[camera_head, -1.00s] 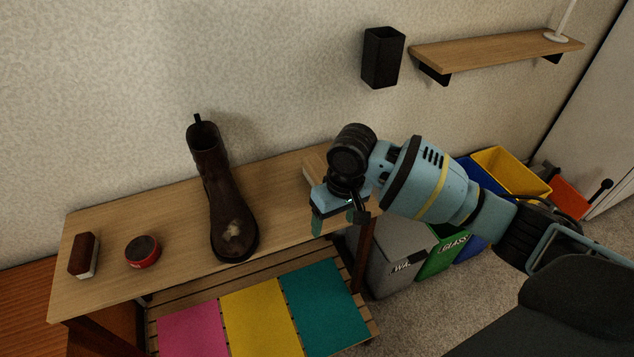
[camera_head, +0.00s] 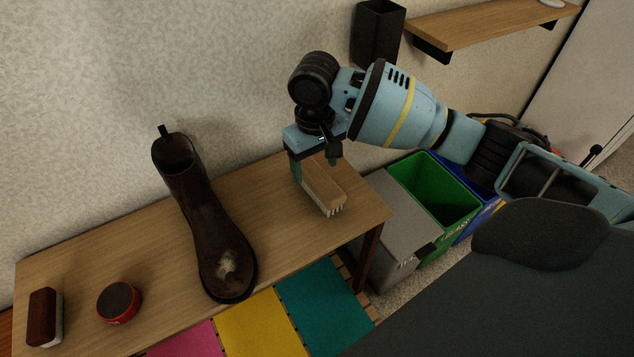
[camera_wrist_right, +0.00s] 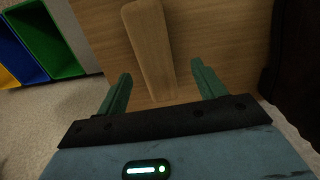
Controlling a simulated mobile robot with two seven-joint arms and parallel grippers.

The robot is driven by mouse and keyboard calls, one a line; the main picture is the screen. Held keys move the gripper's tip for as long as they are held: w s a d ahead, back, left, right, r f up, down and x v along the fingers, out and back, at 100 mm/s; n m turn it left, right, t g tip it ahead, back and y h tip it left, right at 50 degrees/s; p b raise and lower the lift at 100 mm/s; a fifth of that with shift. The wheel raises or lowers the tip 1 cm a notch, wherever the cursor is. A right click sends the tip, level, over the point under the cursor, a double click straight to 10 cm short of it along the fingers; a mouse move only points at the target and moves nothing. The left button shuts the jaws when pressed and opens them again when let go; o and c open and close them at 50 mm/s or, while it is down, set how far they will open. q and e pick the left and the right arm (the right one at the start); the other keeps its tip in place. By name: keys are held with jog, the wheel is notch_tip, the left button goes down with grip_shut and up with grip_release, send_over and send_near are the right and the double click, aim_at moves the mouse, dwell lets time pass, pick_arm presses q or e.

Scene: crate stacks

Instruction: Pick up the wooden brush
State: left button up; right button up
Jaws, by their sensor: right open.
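The wooden brush (camera_head: 326,187) has a light wooden back and pale bristles. It rests on the right end of the wooden table (camera_head: 270,226). In the right wrist view the brush (camera_wrist_right: 150,48) lies lengthwise, its near end between the fingers or just beyond them. My right gripper (camera_head: 309,176) is open at the brush's far-left end, with its fingers pointing down; the green fingers (camera_wrist_right: 160,92) stand apart on either side of the brush's line, with gaps to it. I cannot tell the exact height of the fingertips. My left gripper is not in view.
A brown boot (camera_head: 200,220) stands left of the brush. A red tin (camera_head: 118,302) and a dark red brush (camera_head: 44,316) with pale bristles lie at the table's left. Bins, one green (camera_head: 435,190), stand right of the table. A black wall holder (camera_head: 378,35) and shelf (camera_head: 480,28) are behind.

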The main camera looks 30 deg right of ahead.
aim_at(316, 174)
jog(key=shift+f, duration=0.65)
jog(key=shift+w+f, duration=0.1)
jog(key=shift+f, duration=0.15)
jog(key=f+b, duration=0.1)
jog(key=f, duration=0.2)
jog(key=f+b, duration=0.1)
jog(key=shift+w+d+f+b, duration=0.25)
jog(key=shift+d+f+b, duration=0.05)
jog(key=shift+f, duration=0.1)
jog(key=shift+c, duration=0.7)
jog(key=c, duration=1)
